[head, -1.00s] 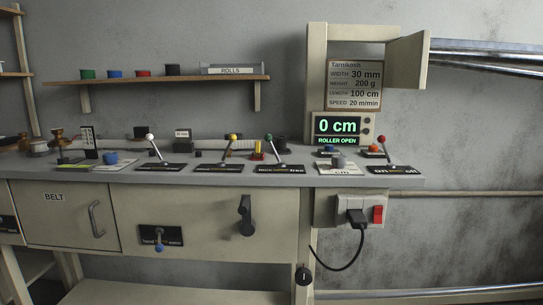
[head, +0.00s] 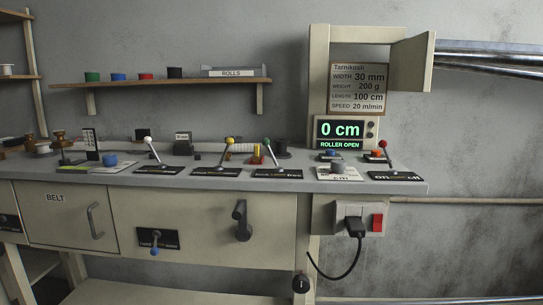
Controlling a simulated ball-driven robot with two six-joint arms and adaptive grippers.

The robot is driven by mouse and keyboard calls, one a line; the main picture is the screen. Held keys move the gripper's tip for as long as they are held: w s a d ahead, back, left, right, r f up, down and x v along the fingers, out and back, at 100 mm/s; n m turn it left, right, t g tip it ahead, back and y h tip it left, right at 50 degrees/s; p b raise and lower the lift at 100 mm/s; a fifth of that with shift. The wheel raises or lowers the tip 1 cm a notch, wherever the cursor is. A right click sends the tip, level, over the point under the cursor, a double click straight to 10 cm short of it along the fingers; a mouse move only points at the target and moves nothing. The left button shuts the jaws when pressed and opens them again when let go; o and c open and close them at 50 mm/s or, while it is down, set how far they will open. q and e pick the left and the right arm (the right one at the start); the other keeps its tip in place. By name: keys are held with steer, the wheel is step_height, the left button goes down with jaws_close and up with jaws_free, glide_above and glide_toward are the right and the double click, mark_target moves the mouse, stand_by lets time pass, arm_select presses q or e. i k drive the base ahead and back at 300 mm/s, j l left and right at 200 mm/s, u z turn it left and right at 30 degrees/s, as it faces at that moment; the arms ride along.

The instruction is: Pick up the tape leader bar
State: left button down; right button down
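No tape leader bar can be clearly told apart in the head view. A pale ribbed strip (head: 238,148) lies at the back of the grey bench top (head: 130,178), behind the levers, but I cannot tell whether it is the bar. A small yellow and red piece (head: 257,154) stands near its right end. Neither of my grippers is in view.
Levers with a white knob (head: 147,140), a yellow knob (head: 230,140), a green knob (head: 267,141) and a red knob (head: 382,144) stand on the bench. A display (head: 340,131) reads 0 cm, ROLLER OPEN. A wall shelf (head: 180,84) holds coloured rolls.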

mark_target(257, 157)
steer(key=i+l+u, duration=0.1)
steer(key=i+l, duration=0.15)
steer(key=i+l+u, duration=0.1)
steer(key=i+l, duration=0.15)
steer(key=l, duration=0.2)
steer(key=i+l+u, duration=0.1)
steer(key=l, duration=0.3)
steer(key=i, duration=0.1)
